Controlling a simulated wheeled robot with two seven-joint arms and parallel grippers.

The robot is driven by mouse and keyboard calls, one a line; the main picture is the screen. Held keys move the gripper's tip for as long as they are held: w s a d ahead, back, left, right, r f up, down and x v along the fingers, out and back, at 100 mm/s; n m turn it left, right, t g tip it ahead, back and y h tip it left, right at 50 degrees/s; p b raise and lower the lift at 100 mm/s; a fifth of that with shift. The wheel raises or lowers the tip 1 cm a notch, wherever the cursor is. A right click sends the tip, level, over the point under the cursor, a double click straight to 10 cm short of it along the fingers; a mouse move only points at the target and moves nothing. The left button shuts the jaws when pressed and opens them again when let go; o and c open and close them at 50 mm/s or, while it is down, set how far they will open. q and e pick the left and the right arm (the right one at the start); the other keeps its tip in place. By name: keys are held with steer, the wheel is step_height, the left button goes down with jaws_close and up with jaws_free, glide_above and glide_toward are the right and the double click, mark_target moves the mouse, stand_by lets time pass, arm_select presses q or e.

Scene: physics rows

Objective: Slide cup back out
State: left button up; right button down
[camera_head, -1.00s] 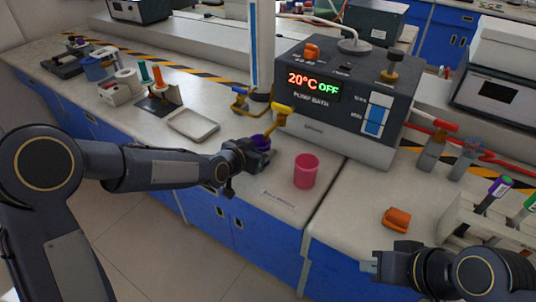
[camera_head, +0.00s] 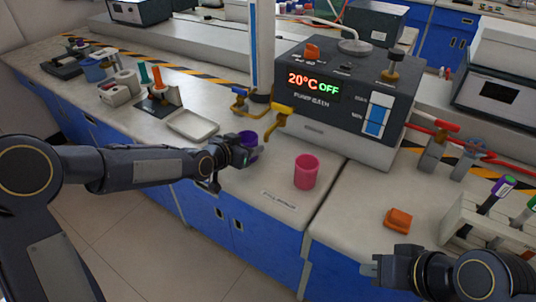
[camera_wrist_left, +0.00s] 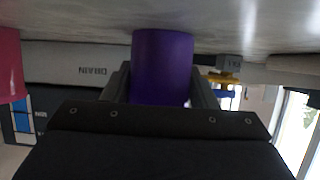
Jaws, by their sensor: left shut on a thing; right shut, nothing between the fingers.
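A purple cup (camera_head: 248,139) stands near the front edge of the bench, left of the pink cup. My left gripper (camera_head: 246,153) is shut on it, and the gripper hides part of it in the head view. In the left wrist view the purple cup (camera_wrist_left: 163,66) sits between the two fingers. A yellow tap (camera_head: 280,112) on the bath's front is just right of and behind the cup, apart from it. My right gripper (camera_head: 378,268) is shut and empty at the lower right.
A pink cup (camera_head: 306,171) stands right of the held cup. The pump bath (camera_head: 345,95) is behind. A shallow white tray (camera_head: 193,124) lies to the left. An orange object (camera_head: 398,220) lies on the right bench. The label (camera_head: 279,200) lies near the front edge.

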arm_select(q)
steer(key=shift+w+a, duration=0.35)
steer(key=shift+a, duration=0.2)
steer(key=shift+w+a, duration=0.3)
steer(key=shift+a, duration=0.2)
steer(key=shift+w+a+p, duration=0.35)
steer(key=shift+w+a, duration=0.1)
steer(key=shift+a, duration=0.2)
steer(key=shift+w+a+p, duration=0.3)
steer(key=shift+w+a, duration=0.1)
steer(key=shift+a, duration=0.25)
steer(key=o, duration=0.8)
steer(key=shift+c, duration=0.2)
steer(key=shift+p+v, duration=0.6)
steer(key=shift+v, duration=1.7)
steer(key=shift+p+v, duration=1.3)
steer(key=shift+v, duration=0.85)
